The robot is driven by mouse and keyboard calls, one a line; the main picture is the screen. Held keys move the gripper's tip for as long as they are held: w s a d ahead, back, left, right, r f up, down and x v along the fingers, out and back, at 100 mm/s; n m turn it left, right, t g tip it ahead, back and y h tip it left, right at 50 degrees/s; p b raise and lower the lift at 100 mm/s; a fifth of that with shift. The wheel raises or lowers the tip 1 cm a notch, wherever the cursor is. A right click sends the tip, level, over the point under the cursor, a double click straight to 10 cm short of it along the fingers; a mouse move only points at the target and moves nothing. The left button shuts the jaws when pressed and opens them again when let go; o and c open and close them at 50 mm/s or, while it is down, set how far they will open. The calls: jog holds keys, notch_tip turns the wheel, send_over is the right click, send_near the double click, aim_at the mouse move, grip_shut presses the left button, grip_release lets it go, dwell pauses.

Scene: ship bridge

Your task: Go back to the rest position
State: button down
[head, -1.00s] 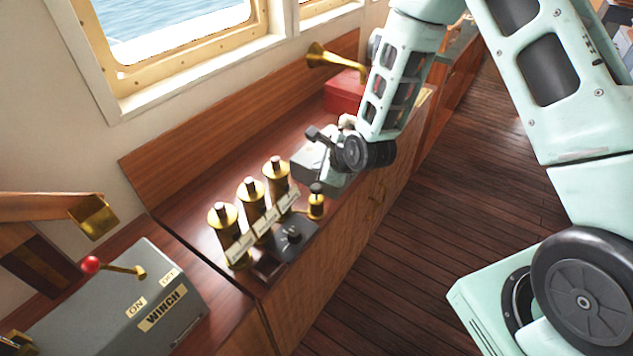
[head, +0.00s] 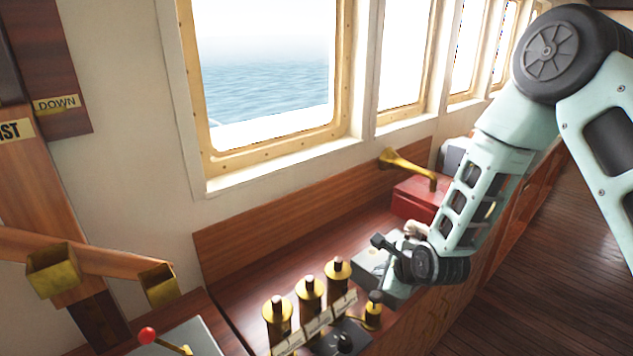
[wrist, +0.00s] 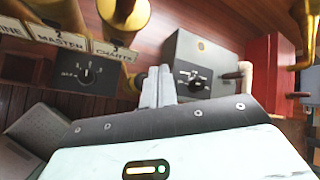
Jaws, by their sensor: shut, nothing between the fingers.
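My gripper (wrist: 158,88) is shut and empty in the wrist view, its two grey fingers together. It is above the counter, between the panel with a dial and brass cylinders (wrist: 60,70) and a grey box with a dial (wrist: 200,58). In the head view my arm reaches down from the upper right, bent at the elbow. Its wrist is over the counter beside the grey box (head: 370,268), which it partly hides. The fingertips are not clear there.
The wooden counter (head: 250,270) runs under the windows. It carries brass cylinders (head: 310,293), a short brass post (head: 373,312), a red box (head: 415,198) and a brass horn (head: 405,165). A red-knobbed lever (head: 148,335) is at lower left. Open plank floor (head: 530,270) lies at right.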

jog(key=s+a+r+n+g+b, duration=0.25)
jog(key=s+a+r+n, duration=0.35)
jog(key=n, duration=0.3)
jog(key=s+r+n+g+h+b, duration=0.1)
jog(key=s+r+n+g, duration=0.2)
jog(key=s+n, duration=0.7)
jog(key=s+r+n+g+h+b, duration=0.1)
jog(key=s+r+n+g, duration=0.2)
jog(key=s+n, duration=0.8)
jog(key=s+r, duration=0.1)
jog(key=s, duration=0.4)
